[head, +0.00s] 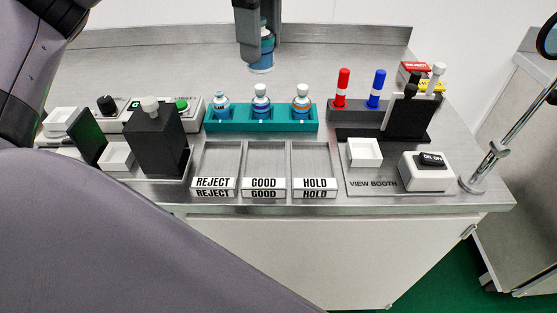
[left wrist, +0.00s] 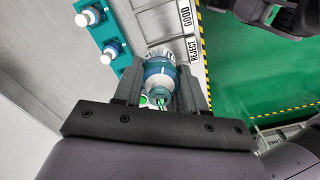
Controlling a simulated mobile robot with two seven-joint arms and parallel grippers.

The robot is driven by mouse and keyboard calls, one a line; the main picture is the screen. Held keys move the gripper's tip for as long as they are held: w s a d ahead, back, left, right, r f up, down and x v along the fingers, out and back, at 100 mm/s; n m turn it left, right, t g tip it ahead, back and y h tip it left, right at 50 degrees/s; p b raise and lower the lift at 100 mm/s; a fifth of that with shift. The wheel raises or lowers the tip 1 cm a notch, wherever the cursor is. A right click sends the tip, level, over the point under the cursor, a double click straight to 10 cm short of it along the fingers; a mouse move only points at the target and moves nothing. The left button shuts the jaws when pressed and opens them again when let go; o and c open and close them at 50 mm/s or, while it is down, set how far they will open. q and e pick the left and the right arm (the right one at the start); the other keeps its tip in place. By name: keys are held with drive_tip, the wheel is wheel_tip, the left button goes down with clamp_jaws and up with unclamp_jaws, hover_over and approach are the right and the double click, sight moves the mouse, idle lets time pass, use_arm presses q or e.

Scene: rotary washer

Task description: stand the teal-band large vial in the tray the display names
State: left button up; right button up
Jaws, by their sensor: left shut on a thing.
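My left gripper (head: 258,38) is shut on the teal-band vial (head: 261,59), held in the air above and behind the teal rack. In the left wrist view the vial (left wrist: 160,78) sits between both fingers of the gripper (left wrist: 160,92); the fingers hide its sides. Three empty trays stand at the front of the bench: the REJECT tray (head: 217,160), the GOOD tray (head: 266,160) and the HOLD tray (head: 313,160). A dark screen (head: 88,138) at the left is seen edge-on, and I cannot read it.
A dark block (head: 160,142) stands left of the trays. Red and blue markers (head: 359,88) and the view booth (head: 372,184) are at the right. The bench's back is clear.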

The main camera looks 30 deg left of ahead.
use_arm(q)
drive_tip(key=shift+d+f, duration=0.1)
drive_tip(key=shift+f, duration=0.25)
wheel_tip(320, 180, down, 19)
drive_tip(key=shift+f+b, duration=0.15)
drive_tip(key=shift+b, duration=0.4)
drive_tip(key=shift+f, duration=0.15)
drive_tip(key=o, duration=1.1)
drive_tip(key=shift+o, duration=0.2)
